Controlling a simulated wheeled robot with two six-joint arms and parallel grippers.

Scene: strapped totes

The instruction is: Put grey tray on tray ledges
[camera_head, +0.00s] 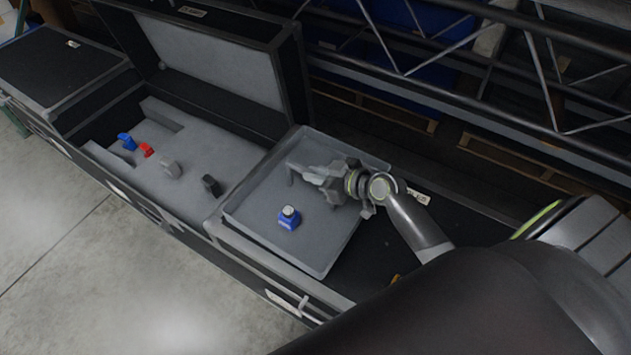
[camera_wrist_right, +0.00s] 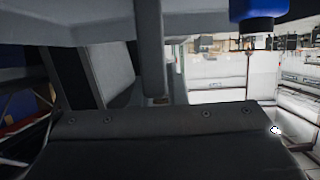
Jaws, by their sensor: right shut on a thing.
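The grey tray (camera_head: 325,258) is a shallow, square, rimmed tray. It is right of the open black case, over a dark surface, and turned slightly to the case's edge. A blue item with a pale top (camera_head: 289,218) stands on it; a blue thing also shows at the top of the wrist view (camera_wrist_right: 258,9). My right gripper (camera_head: 297,173) is over the tray's back middle, shut on the tray; its exact contact is hard to see. Raised grey blocks (camera_head: 162,114) at the inside walls of the open case look like the tray ledges. My left gripper is not in view.
The case holds small blue (camera_head: 127,141), red (camera_head: 147,150), grey (camera_head: 171,167) and black (camera_head: 211,184) items. Its open lid (camera_head: 215,60) stands up behind. A closed black case (camera_head: 55,65) is further left. Metal racking (camera_head: 470,70) runs along the back.

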